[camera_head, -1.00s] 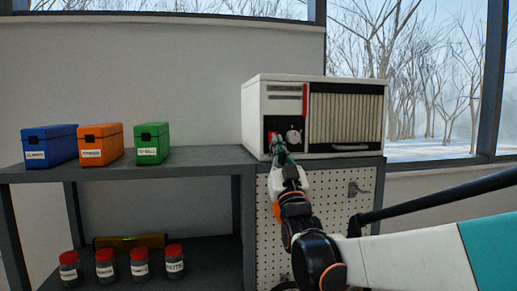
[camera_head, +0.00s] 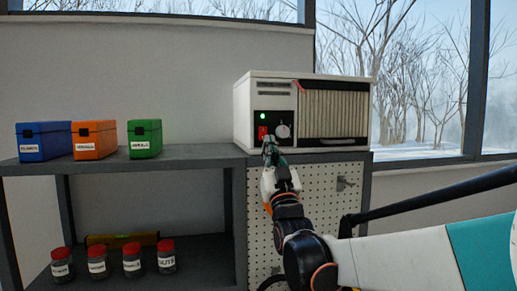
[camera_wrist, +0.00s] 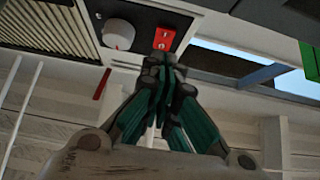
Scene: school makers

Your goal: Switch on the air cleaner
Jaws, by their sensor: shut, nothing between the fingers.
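The air cleaner (camera_head: 243,105) is a white box with a pleated grille and a black control panel. A green light (camera_head: 263,116) glows on the panel. Below it is a red switch (camera_head: 263,132), with a pale round knob (camera_head: 284,131) to its right. My gripper (camera_head: 269,143) is shut and empty, its tips just below the switch. The wrist view shows the red switch (camera_wrist: 164,38) just beyond my fingertips (camera_wrist: 164,60) and the knob (camera_wrist: 118,34) to its left. I cannot tell whether the tips touch the switch.
The cleaner stands on a grey shelf unit (camera_head: 205,164) with a pegboard front (camera_head: 325,200). Blue (camera_head: 43,141), orange (camera_head: 93,139) and green (camera_head: 145,138) boxes stand on its left top. Several red-lidded jars (camera_head: 132,259) are below. A red strip (camera_head: 300,87) lifts at the grille.

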